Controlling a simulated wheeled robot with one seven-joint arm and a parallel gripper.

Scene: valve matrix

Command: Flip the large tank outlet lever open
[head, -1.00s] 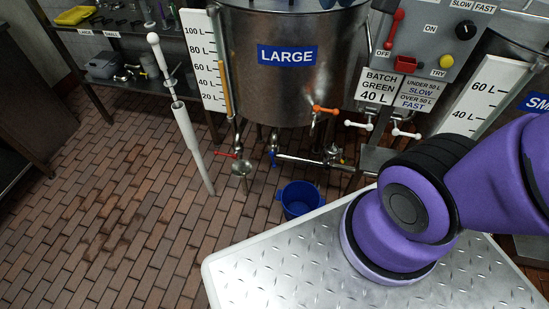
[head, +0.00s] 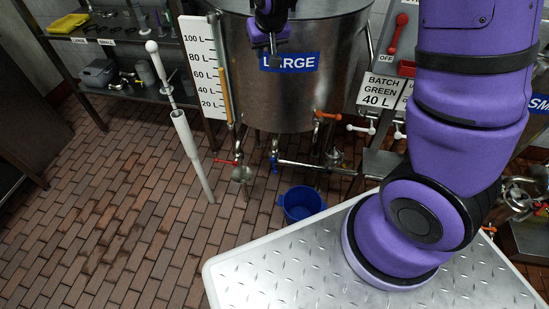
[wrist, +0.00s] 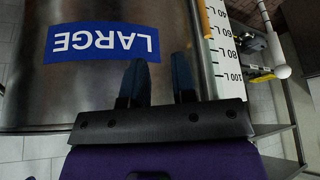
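The large steel tank (head: 290,100) bears a blue LARGE label (head: 289,62), which shows upside down in the wrist view (wrist: 101,42). Low on the tank is an orange lever (head: 327,115). A red lever (head: 227,161) and a blue lever (head: 275,161) are on the pipework below. I cannot tell for sure which is the outlet lever. My gripper (head: 272,42) is in front of the tank's upper part, well above these levers. In the wrist view my gripper (wrist: 159,80) has its two fingers apart with nothing between them. No lever shows in that view.
A white litre scale (head: 203,75) and a white pole (head: 190,140) stand left of the tank. A blue bucket (head: 301,203) sits on the tiled floor. A control panel (head: 392,60) is right of the tank, partly hidden by my arm. A shelf (head: 100,35) is at the far left.

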